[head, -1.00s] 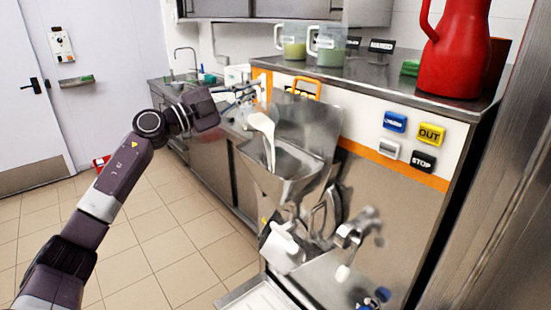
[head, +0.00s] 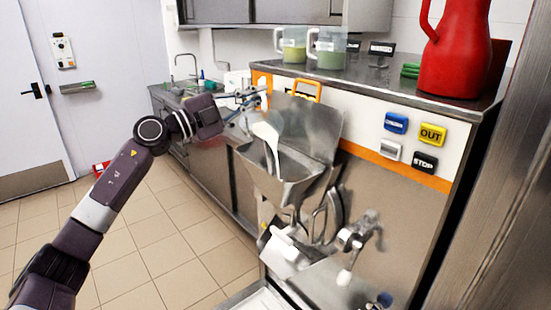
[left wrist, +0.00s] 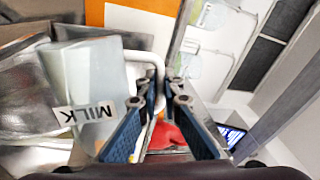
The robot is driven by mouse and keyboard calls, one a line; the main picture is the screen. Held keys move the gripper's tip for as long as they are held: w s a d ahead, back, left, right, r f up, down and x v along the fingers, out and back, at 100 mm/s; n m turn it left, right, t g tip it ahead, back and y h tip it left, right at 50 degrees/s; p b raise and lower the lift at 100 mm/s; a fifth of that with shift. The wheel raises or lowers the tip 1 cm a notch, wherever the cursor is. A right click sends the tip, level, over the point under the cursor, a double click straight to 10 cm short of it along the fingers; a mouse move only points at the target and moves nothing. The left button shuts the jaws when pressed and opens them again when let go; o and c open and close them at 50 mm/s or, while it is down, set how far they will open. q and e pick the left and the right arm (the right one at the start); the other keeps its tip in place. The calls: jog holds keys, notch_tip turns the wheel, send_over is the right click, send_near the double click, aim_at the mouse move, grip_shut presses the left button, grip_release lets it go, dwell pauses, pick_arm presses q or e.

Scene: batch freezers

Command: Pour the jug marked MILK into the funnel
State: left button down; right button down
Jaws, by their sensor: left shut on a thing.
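My left gripper (head: 246,97) is shut on the handle of the clear jug marked MILK (left wrist: 98,75), and the handle (left wrist: 158,72) shows between the fingers in the left wrist view. The label MILK (left wrist: 85,112) is upside down there. In the head view the jug is tilted above the steel funnel (head: 290,190) on the freezer front. White liquid (head: 266,133) shows in it, and a white stream runs down into the funnel. The bottom of the funnel is hidden. My right gripper is not in view.
Two jugs with greenish contents (head: 327,47) and a red jug (head: 455,50) stand on the freezer top. Buttons, one marked OUT (head: 432,135), are on the front. A metal spout with a lever (head: 358,236) sticks out below.

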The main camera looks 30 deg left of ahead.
aim_at(264, 96)
pick_arm(q)
jog(key=shift+s+d+m+b, duration=0.2)
jog(key=shift+d+m+b, duration=0.15)
jog(key=shift+m, duration=0.15)
jog(key=shift+s+d+r+m+h, duration=0.25)
jog(key=shift+d+m, duration=0.1)
jog(key=shift+m, duration=0.15)
jog(key=shift+s+d+r+m+h, duration=0.15)
jog(key=shift+d+m+h, duration=0.15)
jog(key=shift+m, duration=0.2)
dwell(0.3)
jog(key=shift+s+d+r+m, duration=0.25)
jog(key=shift+s+d+m, duration=0.25)
jog(key=shift+m, duration=0.4)
jog(key=shift+d, duration=0.2)
